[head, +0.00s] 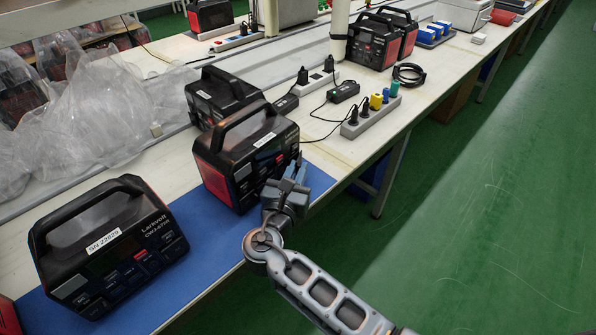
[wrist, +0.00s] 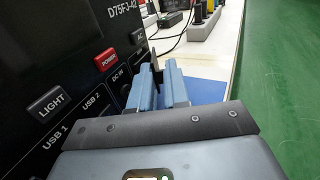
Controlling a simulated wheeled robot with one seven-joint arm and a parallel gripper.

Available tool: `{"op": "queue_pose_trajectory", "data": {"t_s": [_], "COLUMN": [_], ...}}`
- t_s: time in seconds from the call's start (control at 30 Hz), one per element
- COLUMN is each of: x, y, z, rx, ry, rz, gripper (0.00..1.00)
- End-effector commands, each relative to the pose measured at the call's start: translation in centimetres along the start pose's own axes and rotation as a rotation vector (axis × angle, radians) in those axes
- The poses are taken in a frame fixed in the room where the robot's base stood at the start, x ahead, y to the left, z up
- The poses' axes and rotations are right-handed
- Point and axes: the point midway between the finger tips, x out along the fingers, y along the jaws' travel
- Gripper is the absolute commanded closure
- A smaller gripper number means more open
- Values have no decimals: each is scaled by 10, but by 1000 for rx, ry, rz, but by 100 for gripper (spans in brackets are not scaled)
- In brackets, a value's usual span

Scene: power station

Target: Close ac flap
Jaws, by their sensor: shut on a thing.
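A black power station (head: 258,160) with a red side and a top handle stands upright on the blue mat. Its front panel (wrist: 60,60) fills the left of the wrist view, with LIGHT, POWER, USB 1, USB 2 and DC IN labels. My gripper (head: 297,168) is at the right end of this panel. In the wrist view, the blue fingers of my gripper (wrist: 161,75) are close together beside the panel's right edge, shut on the thin dark ac flap (wrist: 157,72). The fingers hide most of the flap and the socket area behind it.
Another power station (head: 110,245) stands at the left on the blue mat (head: 200,270), and one (head: 215,95) stands behind. A power strip (head: 370,117) with plugs and cables lies to the right. The green floor (head: 480,230) is clear.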

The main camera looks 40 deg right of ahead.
Motion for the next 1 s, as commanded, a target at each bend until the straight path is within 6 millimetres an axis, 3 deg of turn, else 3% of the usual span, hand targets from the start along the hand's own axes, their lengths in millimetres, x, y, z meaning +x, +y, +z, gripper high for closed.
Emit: {"op": "queue_pose_trajectory", "data": {"t_s": [0.27, 0.3, 0.53, 1.0], "x": [2, 2, 1, 0], "y": [-3, -3, -2, 2], "z": [0, 0, 0, 0], "rx": [0, 0, 0, 0], "ry": [1, 1, 1, 0], "rz": [-8, -8, -5, 5], "gripper": [100, 83, 62, 62]}}
